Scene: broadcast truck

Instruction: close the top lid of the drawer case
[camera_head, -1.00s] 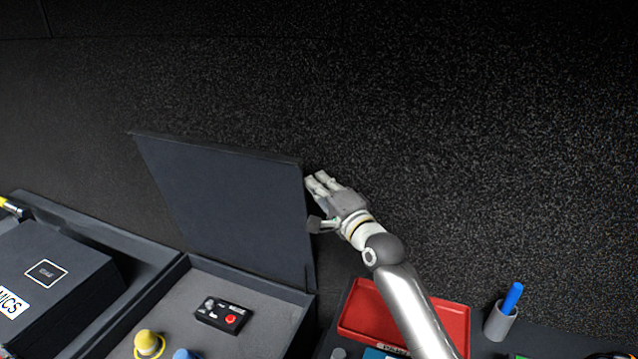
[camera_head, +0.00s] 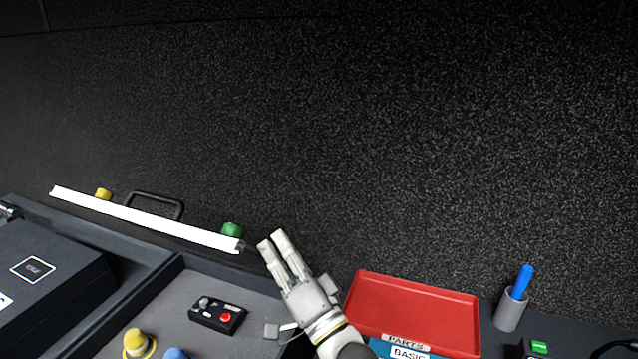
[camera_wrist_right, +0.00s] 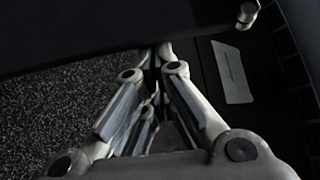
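The drawer case (camera_head: 172,262) stands at the lower left with its top compartment open to view. A black box with a red button (camera_head: 217,315) lies inside. The lid no longer stands up as a broad panel. A bright white strip (camera_head: 150,219) with a black handle (camera_head: 155,203) behind it lies low behind the case. It looks like the lid's edge, but I cannot tell its exact angle. My right gripper (camera_head: 272,285) is at the case's right rear corner, its fingers apart from its thumb and holding nothing. It also shows in the wrist view (camera_wrist_right: 155,75), below a dark panel. My left gripper is out of view.
A red parts tray (camera_head: 412,305) stands right of my right gripper. A grey cup with a blue pen (camera_head: 510,310) is further right. A dark box (camera_head: 45,275) is at the left. Yellow (camera_head: 136,342) and blue (camera_head: 176,354) pieces sit in the compartment.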

